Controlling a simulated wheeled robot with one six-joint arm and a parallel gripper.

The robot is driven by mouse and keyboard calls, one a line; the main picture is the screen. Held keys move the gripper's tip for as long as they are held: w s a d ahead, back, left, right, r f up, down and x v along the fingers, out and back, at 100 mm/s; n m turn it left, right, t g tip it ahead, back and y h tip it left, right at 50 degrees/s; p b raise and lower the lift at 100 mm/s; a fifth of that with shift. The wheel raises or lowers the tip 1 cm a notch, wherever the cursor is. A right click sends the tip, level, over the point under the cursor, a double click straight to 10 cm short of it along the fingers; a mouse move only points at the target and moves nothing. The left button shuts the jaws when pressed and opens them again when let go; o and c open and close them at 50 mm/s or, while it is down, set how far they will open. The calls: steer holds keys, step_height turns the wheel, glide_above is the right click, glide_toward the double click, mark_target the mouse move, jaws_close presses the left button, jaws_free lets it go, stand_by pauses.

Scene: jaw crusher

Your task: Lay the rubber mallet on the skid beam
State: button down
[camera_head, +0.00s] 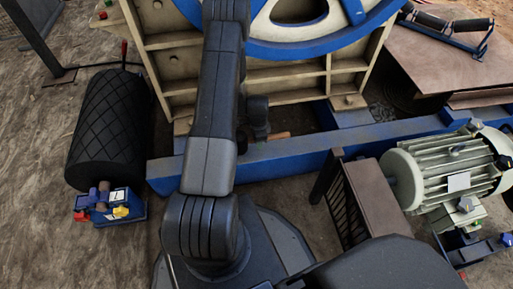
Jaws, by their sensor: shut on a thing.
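The blue skid beam (290,152) runs across the picture in front of the cream crusher frame. My arm crosses over it and hides part of it. My gripper (258,131) shows only in part, at the right of my arm near the beam's back edge. It is shut on the rubber mallet, of which a short tan wooden piece of handle (279,136) shows to its right. The mallet's head cannot be told apart from the dark gripper parts. I cannot tell whether the mallet touches the beam.
The ribbed crusher frame (170,58) and blue wheel (345,38) stand behind the beam. A brown stand (372,200) and grey motor (450,172) stand at right.

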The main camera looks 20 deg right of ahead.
steer(key=shift+f+b, duration=0.55)
steer(key=shift+f, duration=1.25)
steer(key=shift+f, duration=0.2)
steer(key=c, duration=1.2)
jaws_free()
steer(key=shift+r, duration=0.1)
steer(key=shift+c, duration=0.2)
step_height(320, 180, up, 12)
steer(key=p, duration=0.3)
steer(key=shift+r+p, duration=0.1)
steer(key=shift+p, duration=0.3)
